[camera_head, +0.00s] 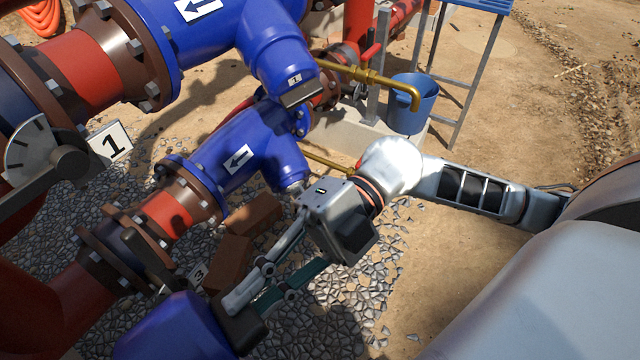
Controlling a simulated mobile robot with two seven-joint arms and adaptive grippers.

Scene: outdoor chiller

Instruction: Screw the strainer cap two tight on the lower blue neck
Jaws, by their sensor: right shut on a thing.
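The lower blue strainer body (235,155) carries an arrow plate, and its lower blue neck (285,170) points down to the right. The end of this neck is partly behind my right gripper, so I cannot tell how its mouth stands. My right gripper (243,312) reaches down-left past the neck, its fingers shut at a dark piece over the gravel. My left gripper is not in view.
A brass tap (375,76) and a blue bucket (411,103) stand behind on a pale plinth. Brown bricks (253,215) lie on gravel below the pipe. A blue rounded body (177,332) is close beside my fingertips. Bare sand is free at the right.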

